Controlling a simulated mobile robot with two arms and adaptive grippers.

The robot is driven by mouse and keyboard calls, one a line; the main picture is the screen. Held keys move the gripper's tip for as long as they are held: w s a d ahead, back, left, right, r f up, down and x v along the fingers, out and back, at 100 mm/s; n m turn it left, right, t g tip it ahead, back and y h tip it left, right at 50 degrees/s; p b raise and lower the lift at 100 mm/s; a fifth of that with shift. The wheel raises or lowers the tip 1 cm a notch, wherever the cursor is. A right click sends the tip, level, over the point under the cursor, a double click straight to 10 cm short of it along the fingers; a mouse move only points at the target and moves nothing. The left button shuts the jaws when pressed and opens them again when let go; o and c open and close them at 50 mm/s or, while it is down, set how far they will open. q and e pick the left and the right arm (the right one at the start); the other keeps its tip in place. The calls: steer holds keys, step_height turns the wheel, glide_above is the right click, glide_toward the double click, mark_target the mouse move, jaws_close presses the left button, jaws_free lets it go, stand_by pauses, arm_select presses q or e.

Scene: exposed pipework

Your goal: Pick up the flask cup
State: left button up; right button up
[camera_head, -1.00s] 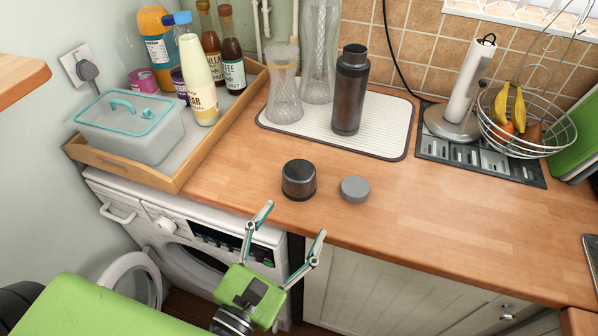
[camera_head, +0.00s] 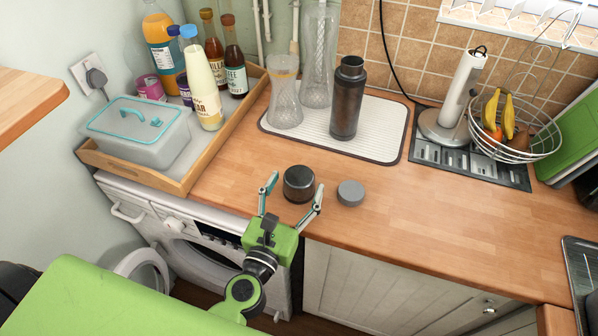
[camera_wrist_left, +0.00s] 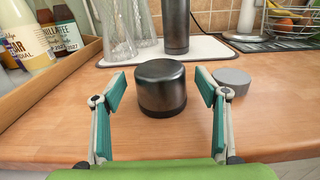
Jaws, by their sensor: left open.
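The flask cup is a dark, short metallic cylinder (camera_head: 299,183) near the front edge of the wooden counter. It also shows in the left wrist view (camera_wrist_left: 161,87), centred ahead of the fingers. My left gripper (camera_head: 295,190) is open, with one finger toward each side of the cup and its body in front of the counter edge. In the left wrist view, gaps show between the cup and both fingers (camera_wrist_left: 161,92). A grey round lid (camera_head: 350,193) lies just right of the cup, beyond the right finger. The tall dark flask (camera_head: 347,98) stands upright behind. My right gripper is not seen.
A white drying mat (camera_head: 386,148) holds the flask and glass carafes (camera_head: 285,92). A wooden tray (camera_head: 215,145) with bottles and a lidded box stands left. A wire fruit basket (camera_head: 540,148) is at the right. The counter right of the lid is clear.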

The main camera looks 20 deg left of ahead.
arm_select(q)
steer(key=shift+w, duration=1.45)
steer(key=shift+s, duration=0.1)
steer(key=c, duration=1.1)
